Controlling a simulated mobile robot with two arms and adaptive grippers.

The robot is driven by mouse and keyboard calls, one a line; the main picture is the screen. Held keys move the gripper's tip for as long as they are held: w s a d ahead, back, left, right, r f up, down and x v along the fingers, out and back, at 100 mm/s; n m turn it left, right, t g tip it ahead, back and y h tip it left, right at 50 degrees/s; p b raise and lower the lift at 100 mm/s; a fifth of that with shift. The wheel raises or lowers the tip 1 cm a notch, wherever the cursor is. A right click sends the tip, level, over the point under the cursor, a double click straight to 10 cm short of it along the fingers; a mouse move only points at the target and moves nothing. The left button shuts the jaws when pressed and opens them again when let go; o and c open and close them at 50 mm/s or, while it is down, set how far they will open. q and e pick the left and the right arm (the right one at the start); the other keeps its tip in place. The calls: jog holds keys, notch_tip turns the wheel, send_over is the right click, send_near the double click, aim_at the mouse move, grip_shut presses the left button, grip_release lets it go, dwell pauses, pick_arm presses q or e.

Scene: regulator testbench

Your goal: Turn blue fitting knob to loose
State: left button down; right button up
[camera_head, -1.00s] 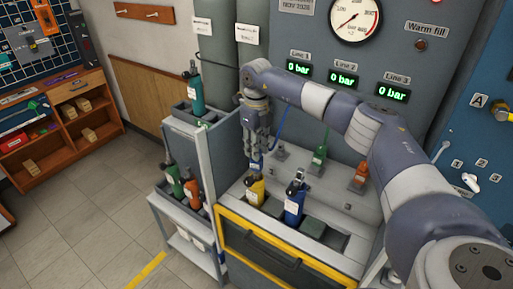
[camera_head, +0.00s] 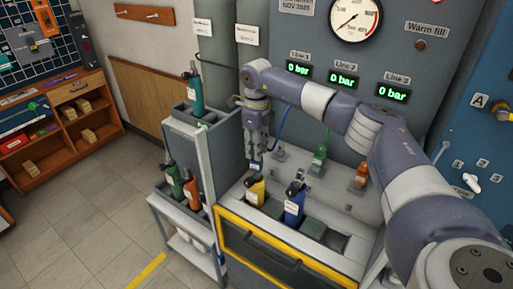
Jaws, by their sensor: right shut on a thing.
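My right gripper (camera_head: 257,158) points down above the yellow cylinder, with its fingers around the top of the blue fitting (camera_head: 255,168). It is shut on the blue fitting's knob, which the fingers mostly hide. Only a small blue and white part shows below the fingertips. A blue hose (camera_head: 281,124) runs down just right of the gripper. The yellow cylinder (camera_head: 255,193) stands upright in the bench tray below. I cannot tell whether the fitting touches the cylinder. My left gripper is not in view.
A blue cylinder (camera_head: 294,203) stands right of the yellow one. Green (camera_head: 319,157) and orange (camera_head: 361,174) fittings rest on the bench's rear ledge. A cart (camera_head: 185,222) with several cylinders stands left. All three line displays (camera_head: 343,79) read 0 bar.

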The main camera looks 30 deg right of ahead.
dwell(1.2)
jog(key=o, duration=1.1)
jog(key=shift+r, duration=0.1)
notch_tip(320, 180, up, 12)
